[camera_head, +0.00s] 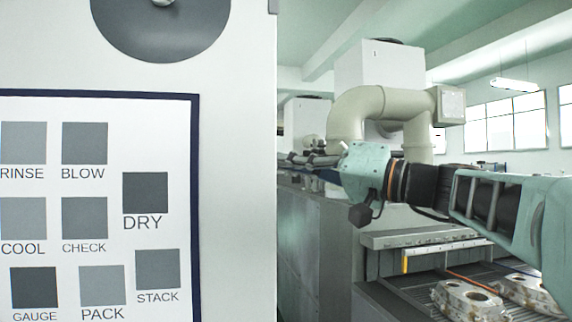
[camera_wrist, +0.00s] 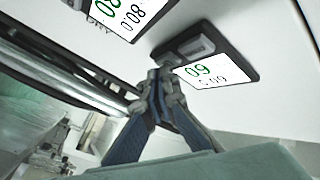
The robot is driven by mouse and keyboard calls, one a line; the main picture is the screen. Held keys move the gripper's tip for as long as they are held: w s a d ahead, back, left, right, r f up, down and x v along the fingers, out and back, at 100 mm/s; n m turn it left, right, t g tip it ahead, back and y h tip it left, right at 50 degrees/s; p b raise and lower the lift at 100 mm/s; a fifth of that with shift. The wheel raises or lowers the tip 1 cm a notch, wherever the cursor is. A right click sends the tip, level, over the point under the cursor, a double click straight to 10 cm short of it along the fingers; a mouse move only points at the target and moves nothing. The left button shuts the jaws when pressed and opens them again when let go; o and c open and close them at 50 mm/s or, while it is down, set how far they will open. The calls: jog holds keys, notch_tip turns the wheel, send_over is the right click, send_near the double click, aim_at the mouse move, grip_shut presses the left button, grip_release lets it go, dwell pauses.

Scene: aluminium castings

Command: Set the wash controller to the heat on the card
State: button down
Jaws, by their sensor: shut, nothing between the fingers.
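In the wrist view my gripper (camera_wrist: 164,74) is shut and empty. Its fingertips are close to the lower edge of a dark-framed controller (camera_wrist: 238,68); I cannot tell whether they touch it. This controller has a grey raised key (camera_wrist: 196,46) and a white display (camera_wrist: 214,71), whose tilted green digits may read 60. A second controller (camera_wrist: 128,12) at the top edge shows green and black digits, partly cut off; a label beside it seems to read DRY. I cannot make out a WASH label or the card.
A white panel fills the left of the head view, with a blue-edged board (camera_head: 194,200) of grey squares labelled RINSE, BLOW, DRY and others. A machine with beige pipes (camera_head: 358,105) stands behind my arm. Metal castings (camera_head: 470,300) lie on a rack at lower right.

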jog(key=shift+s+a+b, duration=0.1)
jog(key=shift+a+b, duration=0.25)
dwell(0.6)
jog(key=shift+w+d, duration=0.25)
jog(key=shift+d, duration=0.5)
jog(key=d, duration=0.2)
jog(key=w+d, duration=0.1)
jog(key=d, duration=0.2)
jog(key=shift+w, duration=0.15)
jog(key=shift+a, duration=0.1)
dwell(0.5)
